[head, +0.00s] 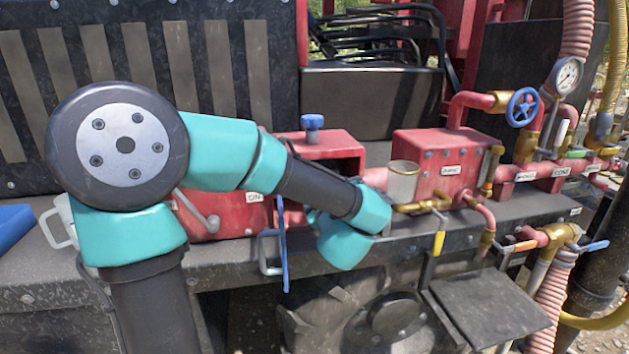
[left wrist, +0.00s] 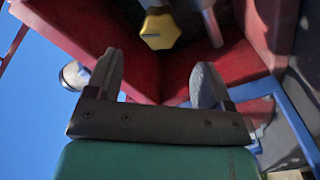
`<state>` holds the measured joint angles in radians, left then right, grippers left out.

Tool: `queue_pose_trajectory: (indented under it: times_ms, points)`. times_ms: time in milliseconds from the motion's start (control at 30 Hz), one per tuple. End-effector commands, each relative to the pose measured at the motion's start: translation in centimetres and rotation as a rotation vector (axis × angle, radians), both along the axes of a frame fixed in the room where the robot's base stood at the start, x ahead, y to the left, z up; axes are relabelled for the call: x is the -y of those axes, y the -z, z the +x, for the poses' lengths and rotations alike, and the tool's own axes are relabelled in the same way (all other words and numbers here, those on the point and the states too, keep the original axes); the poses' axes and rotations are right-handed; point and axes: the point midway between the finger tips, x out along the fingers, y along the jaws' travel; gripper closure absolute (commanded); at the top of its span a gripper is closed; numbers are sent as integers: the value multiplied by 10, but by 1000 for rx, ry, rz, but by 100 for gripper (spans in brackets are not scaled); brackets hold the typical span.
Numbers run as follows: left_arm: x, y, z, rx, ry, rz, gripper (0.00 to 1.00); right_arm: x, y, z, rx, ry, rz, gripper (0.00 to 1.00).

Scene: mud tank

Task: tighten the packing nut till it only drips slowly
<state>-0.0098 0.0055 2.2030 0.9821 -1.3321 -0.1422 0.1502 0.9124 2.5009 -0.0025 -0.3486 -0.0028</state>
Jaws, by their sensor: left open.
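In the left wrist view, a yellow six-sided nut (left wrist: 160,30) sits at the top, in the red housing (left wrist: 228,62). A grey rod passes close to its right. I take it to be the packing nut. My left gripper (left wrist: 155,75) is open and empty, with its two grey fingers apart, below the nut in the picture and not touching it. In the head view my teal left arm reaches to the red pump; its wrist hides the fingers and the nut. I see no drip in either view. My right gripper is in neither view.
Near my wrist are a clear cup (head: 403,181), a yellow-handled valve (head: 438,243) and a blue lever (head: 284,245). A red box (head: 440,160) stands behind. A blue handwheel (head: 522,107), gauge (head: 568,76) and pipes crowd the right. A black step plate (head: 487,310) lies below.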

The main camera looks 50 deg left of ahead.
Motion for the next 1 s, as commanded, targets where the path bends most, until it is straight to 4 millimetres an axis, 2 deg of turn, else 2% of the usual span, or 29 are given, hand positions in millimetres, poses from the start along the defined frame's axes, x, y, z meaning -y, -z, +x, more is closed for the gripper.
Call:
queue_pose_trajectory:
  times_ms: [300,500,900,1000]
  points:
    - [-47,0,28,0,-4,1,25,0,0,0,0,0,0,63]
    - [-66,0,40,0,-1,0,25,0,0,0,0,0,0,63]
    - [-72,0,44,0,1,1,25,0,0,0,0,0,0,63]
    - [-72,0,44,0,1,1,35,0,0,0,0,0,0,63]
